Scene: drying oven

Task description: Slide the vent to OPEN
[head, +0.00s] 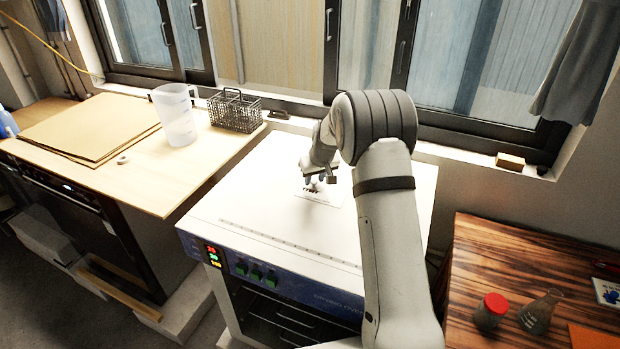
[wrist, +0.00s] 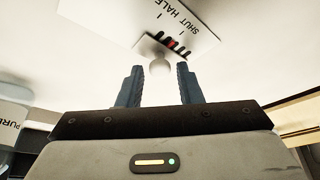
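The vent shows in the wrist view as dark slots with a red part (wrist: 171,43) on a white label plate (wrist: 200,18) reading SHUT and HALF. A pale round knob (wrist: 160,68) stands at the slots, just beyond and between my fingertips. My gripper (wrist: 159,72) is open, with one blue-grey finger to each side of the knob and visible gaps. In the head view my gripper (head: 318,184) is low over the white label on top of the drying oven (head: 250,205). My fingers partly hide the vent there. The word OPEN is not visible.
A wooden bench at left holds a plastic jug (head: 176,115), a wire basket (head: 234,110) and brown boards (head: 90,128). A dark wood table at right holds a red-capped jar (head: 491,311) and a flask (head: 540,312). The window wall is behind the oven. The oven's top is mostly clear.

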